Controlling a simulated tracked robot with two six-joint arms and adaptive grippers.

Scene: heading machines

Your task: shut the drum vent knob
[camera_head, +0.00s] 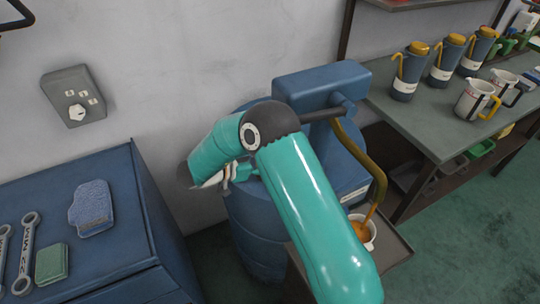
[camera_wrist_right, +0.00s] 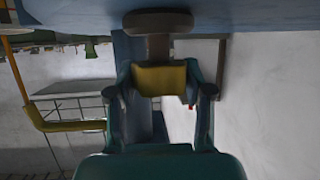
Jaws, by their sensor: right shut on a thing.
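The blue drum (camera_head: 258,235) stands against the wall and is partly hidden by my right arm. In the right wrist view, the yellow vent knob (camera_wrist_right: 160,80) sits on a grey stem and round flange (camera_wrist_right: 158,22) at the drum's blue surface. My right gripper (camera_wrist_right: 160,92) has its two fingers on either side of the knob and is shut on it. In the head view, this gripper (camera_head: 242,171) is at the drum top, mostly behind the arm, and the knob is hidden. The knob's turn angle cannot be told. My left gripper is not in view.
A yellow bent pipe (camera_head: 376,170) lets orange liquid run into a white cup (camera_head: 368,242) on a tray (camera_head: 392,256). A blue cabinet (camera_head: 110,255) stands left; a bench (camera_head: 428,125) with jugs stands right.

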